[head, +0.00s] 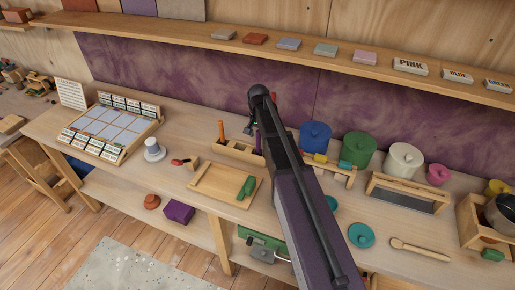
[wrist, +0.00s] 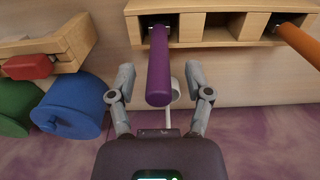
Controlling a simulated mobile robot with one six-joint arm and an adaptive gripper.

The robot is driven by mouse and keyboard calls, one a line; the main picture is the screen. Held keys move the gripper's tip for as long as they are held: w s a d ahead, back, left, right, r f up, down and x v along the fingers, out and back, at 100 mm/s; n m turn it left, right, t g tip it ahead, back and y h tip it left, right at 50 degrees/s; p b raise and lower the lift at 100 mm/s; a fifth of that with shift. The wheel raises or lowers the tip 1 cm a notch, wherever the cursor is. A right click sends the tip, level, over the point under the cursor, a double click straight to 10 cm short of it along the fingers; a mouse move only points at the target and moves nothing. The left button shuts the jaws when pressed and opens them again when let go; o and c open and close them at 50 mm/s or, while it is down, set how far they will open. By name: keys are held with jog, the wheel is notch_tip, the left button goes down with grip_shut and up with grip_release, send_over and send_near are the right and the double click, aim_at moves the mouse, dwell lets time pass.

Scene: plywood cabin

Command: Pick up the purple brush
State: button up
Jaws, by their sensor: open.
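The purple brush (wrist: 159,65) stands with one end in a slot of the wooden holder (wrist: 187,39) in the wrist view. Its round handle points toward the wrist camera. My gripper (wrist: 159,70) is open, with one finger on each side of the handle; gaps show between fingers and handle. In the head view the holder (head: 228,148) is on the bench, and a sliver of the purple brush (head: 258,144) shows beside my arm. My gripper (head: 250,127) is mostly hidden behind my wrist there. The brush's lower end is hidden in the slot.
An orange brush (wrist: 298,40) stands in another slot of the holder; the middle slot looks empty. Blue (head: 315,135) and green (head: 358,149) pots stand to the right. A wooden tray (head: 212,190) with a green object lies in front. A shelf (head: 300,60) runs above.

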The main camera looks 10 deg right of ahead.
grip_shut()
jog(key=shift+r, duration=0.1)
dwell(0.4)
notch_tip(320, 180, up, 28)
jog(key=p, duration=2.8)
jog(key=shift+f, duration=0.2)
